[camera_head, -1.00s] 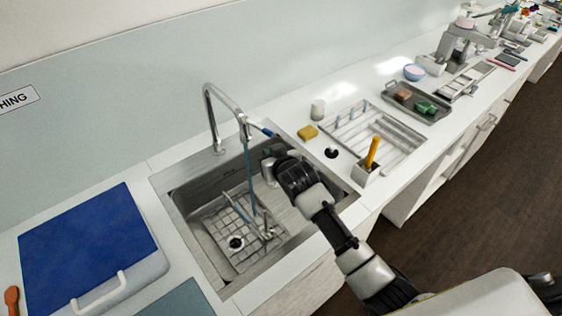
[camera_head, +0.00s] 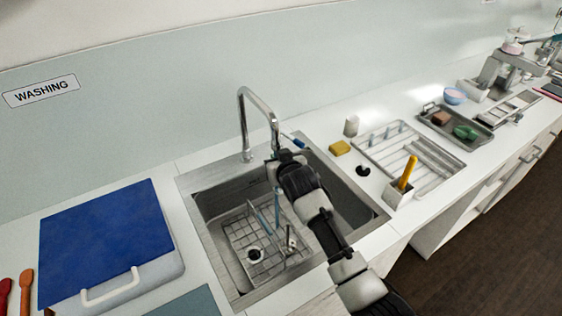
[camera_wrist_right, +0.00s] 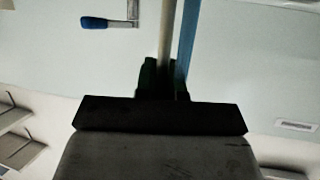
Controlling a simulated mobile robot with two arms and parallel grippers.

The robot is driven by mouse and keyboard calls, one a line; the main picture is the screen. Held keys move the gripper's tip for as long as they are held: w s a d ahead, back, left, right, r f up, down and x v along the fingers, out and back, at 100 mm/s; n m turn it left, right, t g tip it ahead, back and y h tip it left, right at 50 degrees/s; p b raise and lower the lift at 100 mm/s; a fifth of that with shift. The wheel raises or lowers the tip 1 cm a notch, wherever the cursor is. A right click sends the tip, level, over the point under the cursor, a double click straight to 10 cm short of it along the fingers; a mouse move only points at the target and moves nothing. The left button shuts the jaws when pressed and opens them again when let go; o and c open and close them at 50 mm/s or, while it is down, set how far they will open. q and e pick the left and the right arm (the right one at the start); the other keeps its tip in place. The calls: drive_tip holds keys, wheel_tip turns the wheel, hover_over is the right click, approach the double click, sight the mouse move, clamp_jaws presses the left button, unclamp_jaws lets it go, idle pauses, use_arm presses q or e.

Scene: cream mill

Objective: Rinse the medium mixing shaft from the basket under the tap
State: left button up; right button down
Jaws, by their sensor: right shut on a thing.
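The tap (camera_head: 244,115) arches over the sink, and a thin blue stream (camera_head: 277,208) runs straight down from below its spout. My right gripper (camera_head: 272,165) is at the spout, just above the sink. It is shut on a thin pale shaft, which shows upright between the fingers in the right wrist view (camera_wrist_right: 166,45). The blue stream runs close beside the shaft there (camera_wrist_right: 187,45); I cannot tell whether they touch. The shaft's lower end is hidden. The wire basket (camera_head: 234,228) stands in the sink with other small shafts in it. My left gripper is out of view.
The steel sink (camera_head: 232,296) has raised rims. A blue-lidded box (camera_head: 105,235) stands left of it. A yellow sponge (camera_head: 340,148), a drying rack (camera_head: 430,155) and a holder with a yellow-handled tool (camera_head: 396,195) are to the right. The tap's blue lever (camera_wrist_right: 93,22) is close by.

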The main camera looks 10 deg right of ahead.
drive_tip(key=shift+w+d, duration=0.1)
drive_tip(key=shift+w, duration=0.05)
idle(0.3)
drive_tip(key=shift+w+d, duration=0.3)
drive_tip(key=shift+w, duration=0.05)
drive_tip(key=shift+s+a, duration=0.15)
drive_tip(key=shift+s+a+p, duration=0.25)
drive_tip(key=shift+s+p, duration=0.1)
drive_tip(key=shift+p, duration=0.15)
drive_tip(key=shift+w+d, duration=0.1)
drive_tip(key=shift+w, duration=0.05)
drive_tip(key=shift+w+d, duration=0.3)
drive_tip(key=shift+w, duration=0.05)
drive_tip(key=shift+s+a, duration=0.15)
drive_tip(key=shift+s+a+p, duration=0.25)
drive_tip(key=shift+s+p, duration=0.1)
drive_tip(key=shift+p, duration=0.05)
